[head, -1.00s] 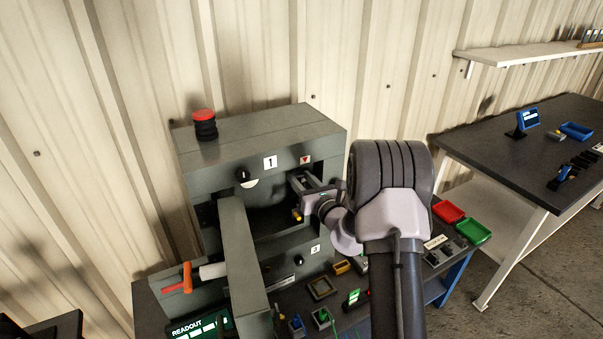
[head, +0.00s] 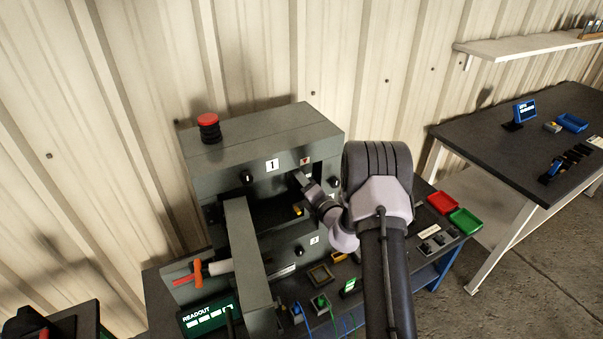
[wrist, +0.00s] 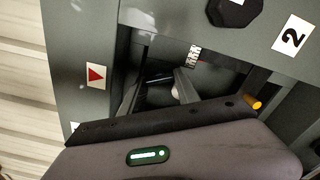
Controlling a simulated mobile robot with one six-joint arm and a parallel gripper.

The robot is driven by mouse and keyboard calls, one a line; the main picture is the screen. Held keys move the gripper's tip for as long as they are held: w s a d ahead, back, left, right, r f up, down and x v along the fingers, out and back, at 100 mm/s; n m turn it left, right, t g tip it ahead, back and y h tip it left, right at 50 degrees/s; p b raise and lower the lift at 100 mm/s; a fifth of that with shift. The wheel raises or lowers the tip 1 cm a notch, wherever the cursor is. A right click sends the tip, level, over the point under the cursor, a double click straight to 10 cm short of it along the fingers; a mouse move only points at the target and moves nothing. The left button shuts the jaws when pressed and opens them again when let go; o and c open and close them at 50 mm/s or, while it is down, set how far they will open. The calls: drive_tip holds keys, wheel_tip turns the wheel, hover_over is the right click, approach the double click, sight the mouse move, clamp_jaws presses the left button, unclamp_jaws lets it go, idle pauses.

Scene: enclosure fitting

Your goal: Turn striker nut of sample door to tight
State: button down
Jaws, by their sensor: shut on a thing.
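The grey enclosure (head: 262,130) stands on a bench with its door (head: 247,258) swung open toward me. My gripper (head: 300,182) reaches into the upper right of the opening, below the red triangle label (head: 306,161). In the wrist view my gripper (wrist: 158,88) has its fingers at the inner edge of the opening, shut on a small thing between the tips. This appears to be the striker nut, but the fingers and the dark interior mostly hide it. I cannot make out its turn position.
A yellow peg (wrist: 253,103) sticks out near my gripper. A red-topped button (head: 208,127) stands on the enclosure's top. Dark knobs (head: 247,178) sit on its front. A readout (head: 208,318), an orange handle (head: 198,272) and red (head: 443,203) and green (head: 466,221) trays lie around.

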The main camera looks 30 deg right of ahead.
drive_tip(key=m+p, duration=0.2)
drive_tip(key=m, duration=0.3)
drive_tip(key=shift+p, duration=0.35)
drive_tip(key=shift+m, duration=0.4)
drive_tip(key=c, duration=0.9)
unclamp_jaws()
drive_tip(key=s, duration=1.7)
drive_tip(key=shift+s+d, duration=0.2)
drive_tip(key=shift+d, duration=0.1)
